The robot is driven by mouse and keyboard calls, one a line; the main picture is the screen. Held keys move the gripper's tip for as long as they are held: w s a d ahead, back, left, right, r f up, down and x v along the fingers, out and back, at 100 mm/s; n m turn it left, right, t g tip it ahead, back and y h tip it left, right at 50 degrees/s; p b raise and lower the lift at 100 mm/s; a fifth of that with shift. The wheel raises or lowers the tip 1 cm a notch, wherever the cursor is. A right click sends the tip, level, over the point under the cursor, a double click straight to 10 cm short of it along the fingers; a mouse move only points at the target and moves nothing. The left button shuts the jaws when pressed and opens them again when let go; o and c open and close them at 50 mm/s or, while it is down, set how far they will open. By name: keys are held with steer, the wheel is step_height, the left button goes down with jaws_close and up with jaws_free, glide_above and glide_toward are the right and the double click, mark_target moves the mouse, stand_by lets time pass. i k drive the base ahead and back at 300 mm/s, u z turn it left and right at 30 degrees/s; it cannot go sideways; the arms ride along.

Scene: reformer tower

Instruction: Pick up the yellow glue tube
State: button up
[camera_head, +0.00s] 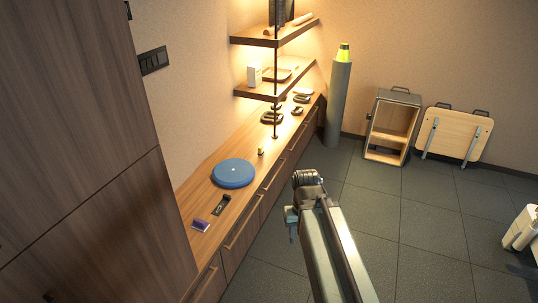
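A small upright yellow thing with a dark part (261,150) stands on the wooden counter (215,213), just beyond the blue disc. It may be the yellow glue tube, but it is too small to tell. My arm reaches up from the bottom of the picture over the floor, to the right of the counter. My gripper (292,223) seems to hang at the left of the arm's end, apart from the counter and the yellow thing. Its fingers are too small and unclear to tell whether they are open.
A blue disc (233,173), a dark small tool (221,205) and a purple box (201,225) lie on the counter. Shelves (275,88) hang above its far end. A grey column (338,105) with a yellow-green top stands beyond. The floor right of the counter is largely clear.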

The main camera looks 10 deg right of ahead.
mark_target(261, 149)
steer(key=u, duration=0.1)
steer(key=i, duration=0.85)
steer(key=z, duration=0.2)
steer(key=k, duration=0.8)
steer(key=u, duration=0.2)
steer(key=i, duration=0.85)
steer(key=z, duration=0.05)
